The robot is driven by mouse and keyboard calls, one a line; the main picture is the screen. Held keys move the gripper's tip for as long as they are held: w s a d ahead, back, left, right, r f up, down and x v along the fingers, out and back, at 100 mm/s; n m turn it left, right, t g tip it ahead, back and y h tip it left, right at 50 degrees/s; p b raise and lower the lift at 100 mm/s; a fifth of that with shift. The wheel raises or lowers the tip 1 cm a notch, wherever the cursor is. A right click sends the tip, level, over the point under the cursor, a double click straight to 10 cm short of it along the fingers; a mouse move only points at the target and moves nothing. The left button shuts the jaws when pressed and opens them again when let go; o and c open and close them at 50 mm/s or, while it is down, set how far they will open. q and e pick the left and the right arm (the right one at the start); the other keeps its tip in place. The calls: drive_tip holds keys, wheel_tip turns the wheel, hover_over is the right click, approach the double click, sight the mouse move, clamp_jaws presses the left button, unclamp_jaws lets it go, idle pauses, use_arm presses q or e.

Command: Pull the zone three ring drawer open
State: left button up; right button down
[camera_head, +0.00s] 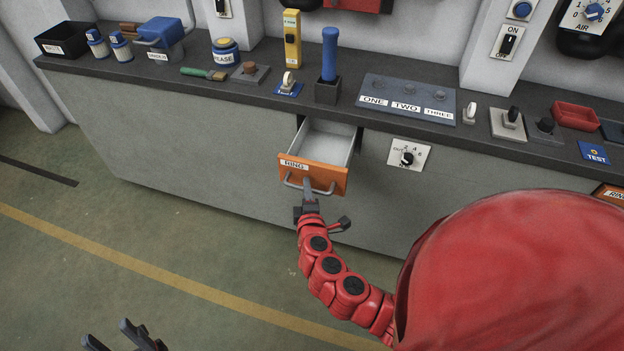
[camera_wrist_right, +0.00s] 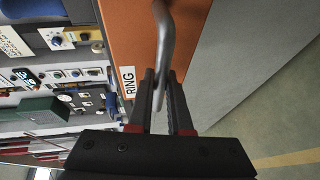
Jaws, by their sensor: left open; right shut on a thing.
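A drawer with an orange front (camera_head: 325,178) labelled RING stands out from the grey counter, its pale interior (camera_head: 325,143) showing and looking empty. Its grey bar handle (camera_head: 328,191) runs across the front. My right gripper (camera_head: 307,184) is shut on this handle. The wrist view shows the handle (camera_wrist_right: 163,35) between the fingers of my right gripper (camera_wrist_right: 160,85), in front of the orange front (camera_wrist_right: 125,30). My left gripper (camera_head: 108,336) is open and empty at the bottom left, over the floor and far from the drawer.
A second orange front (camera_head: 611,194) with a RING label shows at the right edge, partly hidden by my red arm. A plate marked ONE, TWO, THREE (camera_head: 405,101) lies on the dark worktop among tools and switches. A dial panel (camera_head: 408,155) is right of the open drawer. The floor (camera_head: 130,240) is clear.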

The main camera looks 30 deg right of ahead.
drive_tip(key=shift+s+a, duration=0.3)
drive_tip(key=shift+a, duration=0.05)
drive_tip(key=c, duration=0.8)
unclamp_jaws()
drive_tip(key=shift+c, duration=0.2)
drive_tip(key=p+v, duration=0.3)
drive_tip(key=v, duration=1.4)
drive_tip(key=shift+s, duration=0.15)
